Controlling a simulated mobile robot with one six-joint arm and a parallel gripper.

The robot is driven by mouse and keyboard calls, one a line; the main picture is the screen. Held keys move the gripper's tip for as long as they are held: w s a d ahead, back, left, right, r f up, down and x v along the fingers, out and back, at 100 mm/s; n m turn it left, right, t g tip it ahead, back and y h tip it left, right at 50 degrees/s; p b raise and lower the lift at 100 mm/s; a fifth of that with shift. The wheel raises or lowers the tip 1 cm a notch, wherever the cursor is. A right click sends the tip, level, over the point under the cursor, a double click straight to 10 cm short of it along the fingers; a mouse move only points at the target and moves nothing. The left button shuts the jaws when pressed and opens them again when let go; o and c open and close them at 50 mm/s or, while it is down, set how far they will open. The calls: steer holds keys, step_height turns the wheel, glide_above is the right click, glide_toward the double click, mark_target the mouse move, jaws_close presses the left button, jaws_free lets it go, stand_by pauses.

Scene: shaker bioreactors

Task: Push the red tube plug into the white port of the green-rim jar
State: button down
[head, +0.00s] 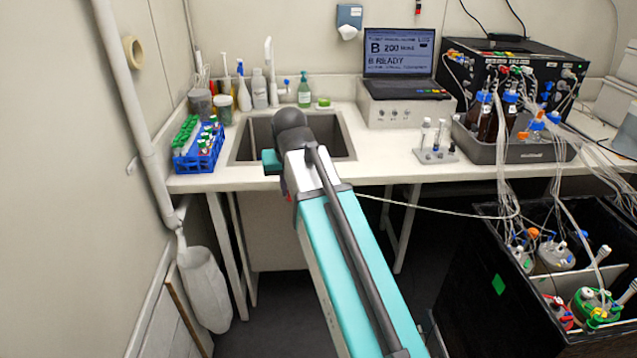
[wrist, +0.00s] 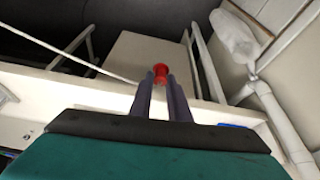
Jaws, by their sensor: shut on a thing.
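In the wrist view, my gripper (wrist: 160,80) is shut on the red tube plug (wrist: 160,69), whose flared end sticks out past the fingertips. A thin pale tube (wrist: 70,57) runs from the left toward the plug; its join is too small to make out. The tube also shows in the head view (head: 435,212), stretching right from behind my arm. The green-rim jar (head: 586,297) is at the lower right of the head view, inside the black bin, far from my gripper. It has white and yellow fittings on top; I cannot tell which is the white port.
The black bin (head: 468,285) holds other jars, including a red-rimmed one (head: 557,312), with many hanging tubes. The bench (head: 385,172) carries a sink, blue tube rack (head: 200,158), laptop (head: 400,55) and grey bottle tray (head: 480,148). A white bag (head: 205,290) hangs at left.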

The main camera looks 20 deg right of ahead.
steer(key=shift+a+n+y, duration=0.4)
steer(key=shift+n, duration=0.5)
steer(key=shift+a, duration=0.1)
